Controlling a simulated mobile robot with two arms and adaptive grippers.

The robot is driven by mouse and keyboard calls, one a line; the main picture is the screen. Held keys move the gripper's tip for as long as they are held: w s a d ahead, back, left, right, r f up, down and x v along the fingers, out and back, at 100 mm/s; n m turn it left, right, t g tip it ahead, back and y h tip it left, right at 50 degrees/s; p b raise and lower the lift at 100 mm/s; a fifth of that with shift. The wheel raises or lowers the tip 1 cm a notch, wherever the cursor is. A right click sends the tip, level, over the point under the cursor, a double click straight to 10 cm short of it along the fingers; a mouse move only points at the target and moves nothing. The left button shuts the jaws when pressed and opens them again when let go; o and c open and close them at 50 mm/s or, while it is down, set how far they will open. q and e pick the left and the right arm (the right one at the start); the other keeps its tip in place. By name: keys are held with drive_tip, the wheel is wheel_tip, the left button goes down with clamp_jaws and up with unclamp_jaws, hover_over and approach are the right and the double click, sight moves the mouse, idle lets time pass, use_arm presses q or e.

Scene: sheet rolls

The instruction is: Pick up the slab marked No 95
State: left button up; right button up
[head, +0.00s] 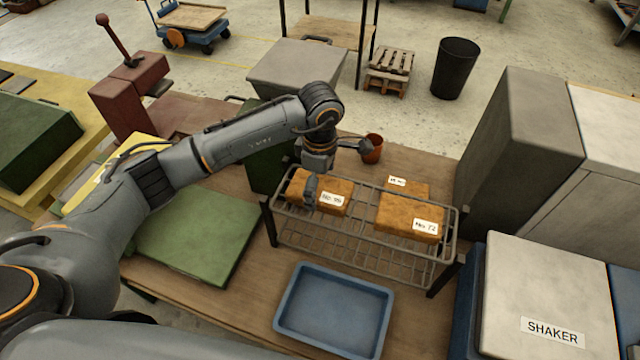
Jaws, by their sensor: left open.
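A wire rack (355,235) stands on the wooden bench and bears several orange-brown slabs. The left slab (340,189) has a white label that looks like No 95, though the digits are small and blurred. The front right slab (402,217) is labelled No 72. Another slab (412,190) lies behind it, its label too small to read. My left gripper (311,188) points down at the left slab, with its near finger in front of the slab's front side. The gripper is open. Its far finger is hidden, and I cannot tell whether it touches the slab. My right gripper is not in view.
An empty blue tray (335,312) lies in front of the rack. A small reddish cup (372,149) stands behind it. A green plate (200,232) is left; a grey cabinet (510,140) and the SHAKER box (545,295) stand right.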

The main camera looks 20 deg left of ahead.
use_arm(q)
drive_tip(key=shift+f, duration=0.6)
drive_tip(key=c, duration=1.5)
drive_tip(key=shift+r, duration=0.1)
